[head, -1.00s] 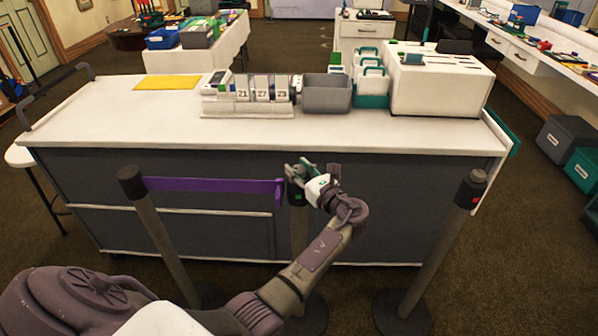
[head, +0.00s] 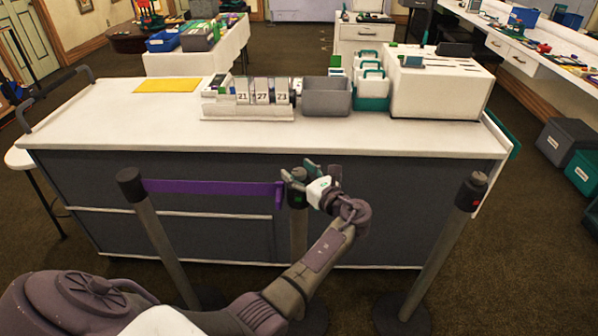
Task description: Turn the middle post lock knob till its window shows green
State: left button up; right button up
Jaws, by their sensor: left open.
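The middle post (head: 298,232) stands in front of the counter, with its dark head just beside my left gripper (head: 298,172). A small window on that head looks green. The knob on top is largely hidden by the gripper. My left gripper is open at the top of the post, with its fingers apart and its wrist to the right of the post. I cannot tell whether a finger touches the knob. A purple belt (head: 210,187) runs from the left post (head: 150,225) to an end piece beside the middle post. My right gripper is not in view.
The right post (head: 440,245) has a red window on its head and no belt across to the middle post. The white-topped counter (head: 150,120) behind holds a number display (head: 262,97), a grey bin (head: 326,97) and a white box (head: 440,92).

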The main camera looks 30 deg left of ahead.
aim_at(303, 176)
pick_arm(q)
jog(key=v, duration=0.7)
jog(key=shift+s+d, duration=0.1)
jog(key=shift+d, duration=0.15)
dwell(0.3)
